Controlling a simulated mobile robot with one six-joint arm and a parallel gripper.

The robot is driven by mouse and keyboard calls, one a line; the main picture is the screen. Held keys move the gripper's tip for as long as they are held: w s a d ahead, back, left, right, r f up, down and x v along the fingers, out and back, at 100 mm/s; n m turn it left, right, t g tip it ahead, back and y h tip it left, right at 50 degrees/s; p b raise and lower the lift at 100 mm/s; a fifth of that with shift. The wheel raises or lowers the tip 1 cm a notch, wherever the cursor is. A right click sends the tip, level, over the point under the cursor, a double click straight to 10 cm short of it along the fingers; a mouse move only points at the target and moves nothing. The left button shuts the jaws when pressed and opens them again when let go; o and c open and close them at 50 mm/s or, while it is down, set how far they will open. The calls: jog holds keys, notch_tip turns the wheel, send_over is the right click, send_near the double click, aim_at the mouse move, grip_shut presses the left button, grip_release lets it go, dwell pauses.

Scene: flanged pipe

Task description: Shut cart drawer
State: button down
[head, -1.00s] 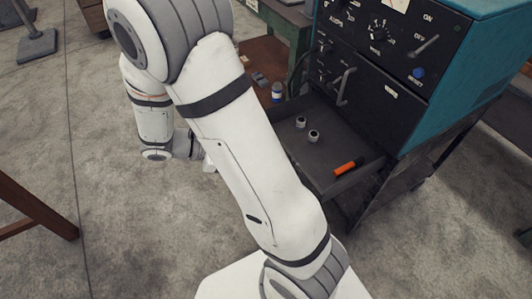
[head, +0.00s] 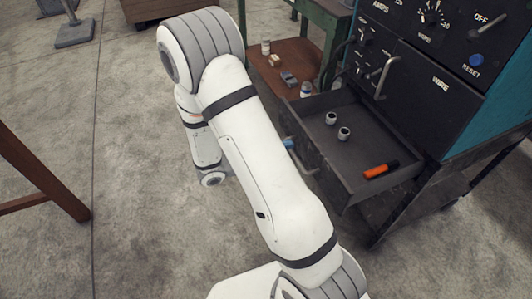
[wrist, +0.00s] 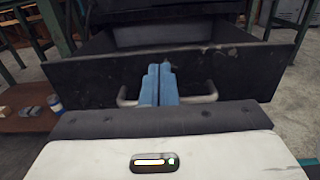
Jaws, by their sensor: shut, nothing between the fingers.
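The cart drawer (head: 322,157) is pulled out below the black panel of the welder cart (head: 440,100). It holds two small grey fittings (head: 337,125) and an orange-and-black tool (head: 381,170). In the wrist view, the dark, scuffed drawer front (wrist: 235,72) spans the picture, with a bar handle (wrist: 203,97) low on it. My gripper (wrist: 160,68) has its two blue fingers together, empty, in front of the middle of the drawer front. They hide the middle of the handle; I cannot tell whether they touch. In the head view, a blue fingertip (head: 289,143) shows beside the drawer front.
A green-framed bench with a brown lower shelf (head: 262,80) stands left of the cart, holding small bottles and blocks. A brown table leg (head: 50,180) is at the left.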

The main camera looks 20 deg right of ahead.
aim_at(309, 138)
jog(key=d+b, duration=0.1)
jog(key=d, duration=0.4)
dwell(0.3)
